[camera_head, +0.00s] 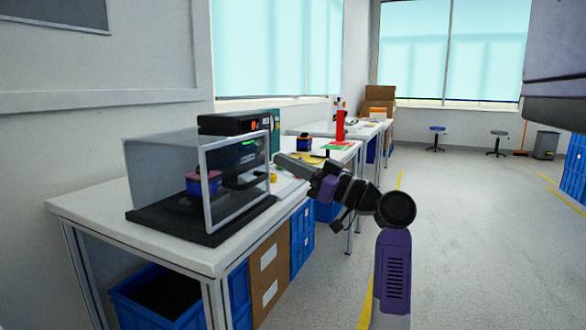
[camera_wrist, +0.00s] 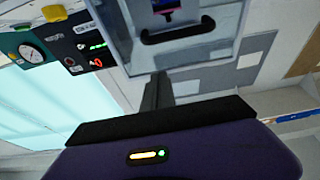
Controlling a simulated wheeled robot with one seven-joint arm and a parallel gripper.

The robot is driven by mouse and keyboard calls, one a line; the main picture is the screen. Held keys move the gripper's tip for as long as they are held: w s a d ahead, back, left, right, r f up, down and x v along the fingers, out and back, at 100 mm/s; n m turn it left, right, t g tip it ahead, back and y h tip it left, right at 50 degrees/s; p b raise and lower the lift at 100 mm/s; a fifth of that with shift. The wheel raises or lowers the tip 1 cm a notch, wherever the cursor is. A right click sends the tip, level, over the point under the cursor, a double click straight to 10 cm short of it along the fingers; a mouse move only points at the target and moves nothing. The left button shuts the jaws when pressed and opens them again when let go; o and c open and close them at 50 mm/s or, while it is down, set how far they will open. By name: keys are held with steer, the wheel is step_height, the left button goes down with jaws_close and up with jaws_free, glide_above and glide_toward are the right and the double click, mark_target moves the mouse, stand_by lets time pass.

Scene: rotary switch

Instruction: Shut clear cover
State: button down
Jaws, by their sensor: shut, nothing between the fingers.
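The clear cover (camera_head: 160,165) is a box with see-through walls on a black base (camera_head: 160,218) on the white table. Its pale-framed clear panel (camera_head: 238,212) stands upright along the base's right-hand edge; I cannot tell whether it sits fully closed. A red and purple device (camera_head: 203,183) shows inside. In the wrist view, the framed panel (camera_wrist: 215,52) is ahead, with a black handle bar (camera_wrist: 178,33). My gripper (camera_head: 281,160) is right of the panel's upper part; its shut, empty fingers (camera_wrist: 158,82) point toward the panel, and I see no clear contact.
A black instrument with a green side (camera_head: 275,125) stands behind the cover; its gauge (camera_wrist: 32,52) and yellow knob (camera_wrist: 54,13) show in the wrist view. Blue crates (camera_head: 165,295) and a cardboard box (camera_head: 268,275) are under the table. The floor (camera_head: 460,230) at right is free.

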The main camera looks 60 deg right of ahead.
steer(key=s+f, duration=0.5)
steer(key=f, duration=0.2)
steer(key=shift+s+d+f+p, duration=0.15)
steer(key=shift+s+f+p, duration=0.2)
steer(key=shift+p, duration=0.05)
